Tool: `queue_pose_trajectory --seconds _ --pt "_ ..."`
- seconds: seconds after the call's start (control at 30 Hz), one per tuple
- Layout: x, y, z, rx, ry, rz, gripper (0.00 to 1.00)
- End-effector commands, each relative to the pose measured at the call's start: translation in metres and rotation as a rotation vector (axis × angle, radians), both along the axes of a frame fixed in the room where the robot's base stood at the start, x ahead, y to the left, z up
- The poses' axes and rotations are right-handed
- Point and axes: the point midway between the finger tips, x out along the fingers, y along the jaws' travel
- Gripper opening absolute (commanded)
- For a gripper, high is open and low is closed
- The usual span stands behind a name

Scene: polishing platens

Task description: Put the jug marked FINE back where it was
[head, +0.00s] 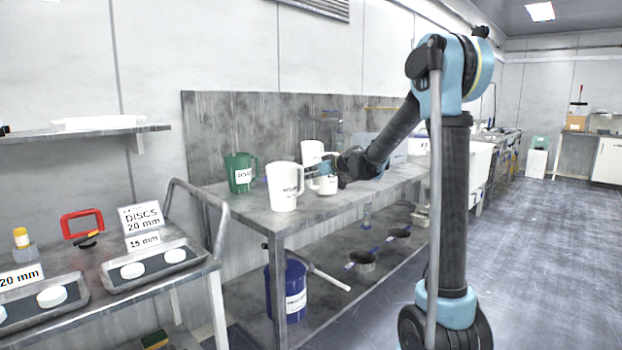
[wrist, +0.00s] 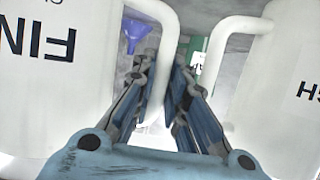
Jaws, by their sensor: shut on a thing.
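The white jug marked FINE (wrist: 45,80) fills the left of the wrist view, its label upside down in the picture and cut off. My gripper (wrist: 160,75) is shut on its handle (wrist: 162,112), which passes between the fingers. In the head view my gripper (head: 338,165) is over the grey bench, among white jugs. One white jug (head: 312,152) is behind and another (head: 324,187) is close by it, partly hidden. I cannot tell there which is FINE. Whether the held jug touches the bench is unclear.
Another white jug (wrist: 275,90), its label ending in SH, is close on the right in the wrist view. On the bench (head: 255,208), a white jug (head: 284,190) stands in front and a green jug (head: 241,173) at the left. A blue container (head: 288,290) stands below.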

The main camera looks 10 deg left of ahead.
Motion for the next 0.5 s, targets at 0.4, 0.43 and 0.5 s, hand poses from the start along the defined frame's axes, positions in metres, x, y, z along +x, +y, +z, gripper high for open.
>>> queue_pose_trajectory --seconds 0.4,0.43,0.5 --pt "-0.0004 0.0015 -0.0074 0.000 0.000 0.002 0.00" --pt "-0.0004 0.0017 -0.0082 0.000 0.000 0.002 0.00" --pt "-0.0007 0.0020 -0.0079 0.000 0.000 0.002 0.22"
